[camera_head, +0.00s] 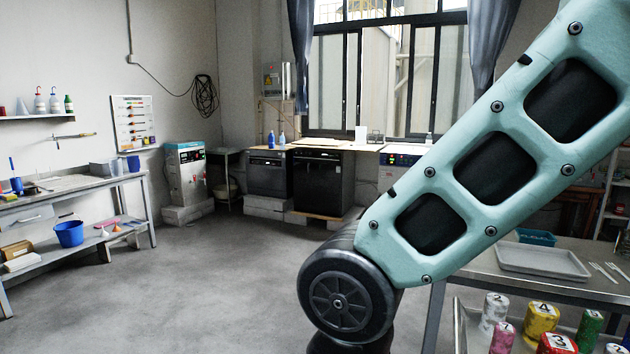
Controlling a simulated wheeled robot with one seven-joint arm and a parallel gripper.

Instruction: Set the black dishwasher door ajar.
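The black dishwasher (317,184) stands at the back of the room, under the wooden counter below the window. Its front faces me and its door looks shut, though it is small at this distance. My arm crosses the right half of the view, and its lower joint is in front of the floor before the dishwasher. My gripper is not in view, so its state and what it may hold are hidden.
A grey appliance (268,174) stands just left of the dishwasher. A white-and-blue machine (400,160) is to its right, partly behind my arm. A workbench (75,187) lines the left wall. The middle floor is clear.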

